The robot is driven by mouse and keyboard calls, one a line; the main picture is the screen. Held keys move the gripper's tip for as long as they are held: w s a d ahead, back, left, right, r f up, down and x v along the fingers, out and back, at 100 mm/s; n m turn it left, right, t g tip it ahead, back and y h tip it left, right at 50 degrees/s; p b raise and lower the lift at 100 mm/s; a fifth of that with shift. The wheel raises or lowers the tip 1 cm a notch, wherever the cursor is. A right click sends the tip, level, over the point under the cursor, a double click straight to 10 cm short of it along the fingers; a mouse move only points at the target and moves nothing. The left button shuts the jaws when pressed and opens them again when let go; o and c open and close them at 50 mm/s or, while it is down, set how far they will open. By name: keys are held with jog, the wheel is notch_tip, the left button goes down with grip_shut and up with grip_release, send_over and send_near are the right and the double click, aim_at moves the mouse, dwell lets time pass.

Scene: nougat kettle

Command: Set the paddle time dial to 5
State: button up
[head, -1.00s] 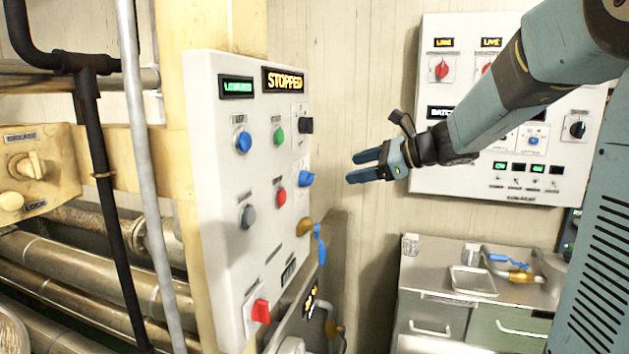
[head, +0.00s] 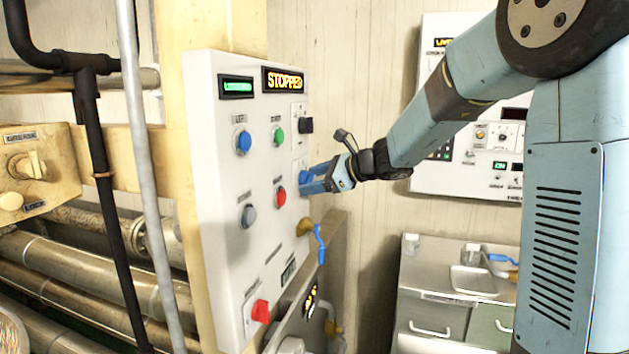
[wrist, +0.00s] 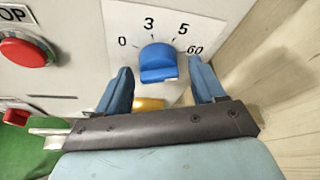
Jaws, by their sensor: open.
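The paddle time dial (wrist: 158,62) is a blue knob on a white plate marked 0, 3, 5 and 60. I cannot tell exactly which mark it points at. In the head view the dial (head: 304,176) is at the right edge of the white control panel (head: 215,200), partly hidden by my gripper. My gripper (head: 322,181) is right at the panel there. In the wrist view my open gripper (wrist: 161,73) has one blue finger on each side of the knob, with gaps visible. It does not hold the knob.
A red stop button (wrist: 28,50) is left of the dial. A black knob (head: 306,125) sits above it, and a brass valve with a blue handle (head: 320,243) below. Blue, green, red and grey buttons are on the panel.

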jog(key=shift+c, duration=0.2)
jog(key=c, duration=1)
jog(key=shift+n, duration=0.3)
jog(key=shift+s+f+n+t, duration=0.1)
jog(key=shift+n+t, duration=0.9)
jog(key=shift+n, duration=0.45)
jog(key=shift+f+n+t, duration=0.1)
jog(key=shift+n+t, duration=0.9)
jog(key=shift+n, duration=0.45)
jog(key=o, duration=1)
jog(key=shift+r, duration=0.1)
